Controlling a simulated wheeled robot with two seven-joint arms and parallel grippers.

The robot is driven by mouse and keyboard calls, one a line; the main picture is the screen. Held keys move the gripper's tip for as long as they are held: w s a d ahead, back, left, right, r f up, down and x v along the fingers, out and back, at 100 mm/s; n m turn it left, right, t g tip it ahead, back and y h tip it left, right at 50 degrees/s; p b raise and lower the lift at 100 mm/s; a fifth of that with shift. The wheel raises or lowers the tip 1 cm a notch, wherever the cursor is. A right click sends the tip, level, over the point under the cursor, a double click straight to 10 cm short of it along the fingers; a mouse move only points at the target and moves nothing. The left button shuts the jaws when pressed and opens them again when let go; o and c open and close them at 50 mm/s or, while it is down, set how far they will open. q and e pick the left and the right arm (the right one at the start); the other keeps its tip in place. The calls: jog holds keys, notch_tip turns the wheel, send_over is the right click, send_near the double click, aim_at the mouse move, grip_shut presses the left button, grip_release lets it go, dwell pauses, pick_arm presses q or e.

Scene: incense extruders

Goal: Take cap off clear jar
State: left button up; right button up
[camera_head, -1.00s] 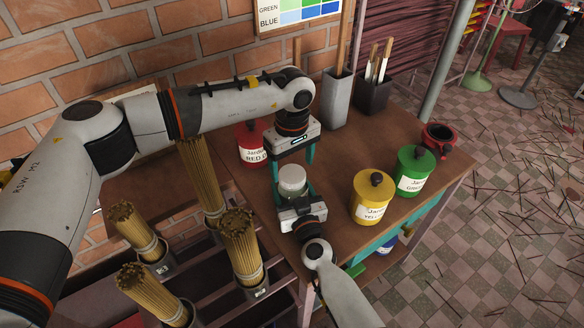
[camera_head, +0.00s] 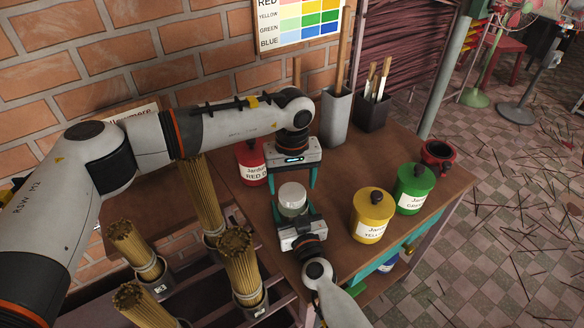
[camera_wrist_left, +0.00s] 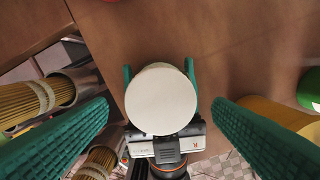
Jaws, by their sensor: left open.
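The clear jar (camera_head: 292,210) with its round white cap (camera_head: 292,192) stands upright above the brown table. The cap is on the jar and shows from above in the left wrist view (camera_wrist_left: 161,99). My left gripper (camera_head: 292,186) is open, pointing down over the jar, with its teal fingers spread wide on either side and apart from the cap. My right gripper (camera_head: 293,212) reaches in from the front. Its teal fingers lie along both sides of the jar, shut on it below the cap. The jar's lower part is mostly hidden.
A yellow jar (camera_head: 370,215) and a green jar (camera_head: 413,188) stand right of the clear jar, a red jar (camera_head: 251,163) behind left. Bundles of incense sticks (camera_head: 240,262) stand at the left. A grey holder (camera_head: 336,117) is at the back. Bare table (camera_head: 345,165) lies between.

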pick_arm(q)
jog(key=shift+f, duration=1.25)
jog(key=c, duration=1)
jog(key=o, duration=1.1)
jog(key=shift+r, duration=0.1)
jog(key=shift+r, duration=2.2)
pick_arm(e)
jog(key=o, duration=2)
jog(key=shift+c, duration=0.2)
jog(key=shift+s, duration=0.1)
